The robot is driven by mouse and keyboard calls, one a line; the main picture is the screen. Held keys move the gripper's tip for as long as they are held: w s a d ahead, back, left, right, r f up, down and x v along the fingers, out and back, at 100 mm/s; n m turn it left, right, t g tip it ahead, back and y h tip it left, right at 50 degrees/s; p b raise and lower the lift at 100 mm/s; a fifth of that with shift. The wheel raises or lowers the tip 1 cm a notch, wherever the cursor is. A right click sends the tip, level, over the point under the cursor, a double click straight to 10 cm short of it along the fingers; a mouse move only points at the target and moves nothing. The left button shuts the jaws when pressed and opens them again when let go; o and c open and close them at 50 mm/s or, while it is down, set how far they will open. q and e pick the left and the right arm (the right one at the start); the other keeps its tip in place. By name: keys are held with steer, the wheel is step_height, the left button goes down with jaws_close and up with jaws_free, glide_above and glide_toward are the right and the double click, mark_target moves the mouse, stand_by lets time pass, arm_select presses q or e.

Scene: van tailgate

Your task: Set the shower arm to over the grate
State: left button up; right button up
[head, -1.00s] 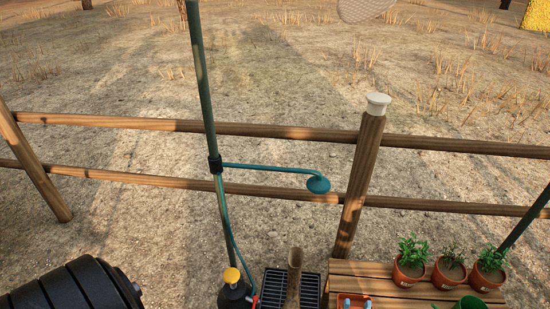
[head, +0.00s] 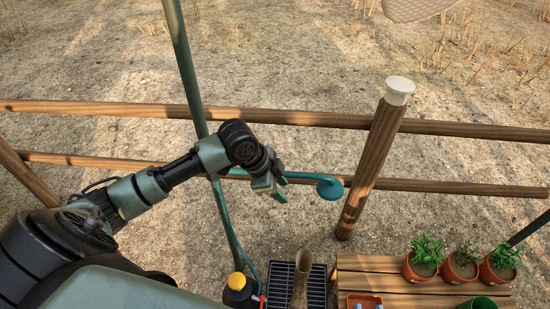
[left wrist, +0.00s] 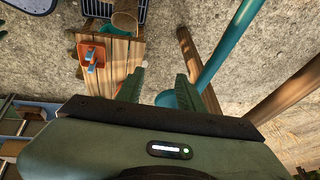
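The teal shower arm (head: 305,177) reaches right from a green upright pole (head: 182,60) and ends in a round shower head (head: 330,187). The grate (head: 317,286) is a dark slatted panel on the ground, below and left of the shower head in the head view. My left gripper (head: 274,189) is at the shower arm, partly covering it. In the left wrist view the fingers (left wrist: 158,88) stand apart; the teal arm (left wrist: 215,60) passes by the right finger, and the head (left wrist: 172,98) shows partly behind the fingers. Contact is unclear. My right gripper is out of view.
A wooden post (head: 301,277) stands at the grate. A black bottle with a yellow cap (head: 237,281) is left of it. A slatted bench (head: 385,265) with potted plants (head: 424,255) is at right. A rail fence (head: 310,118) and white-capped post (head: 372,165) stand behind.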

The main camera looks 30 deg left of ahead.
arm_select(q)
steer(key=w+a+r+m, duration=0.1)
steer(key=w+a+r, duration=0.2)
steer(key=a+r, duration=0.25)
steer(key=x, duration=0.5)
steer(key=p+x, duration=0.1)
steer(key=x, duration=0.1)
steer(key=shift+w, duration=0.45)
steer(key=shift+d, duration=0.1)
jaws_close()
stand_by(0.8)
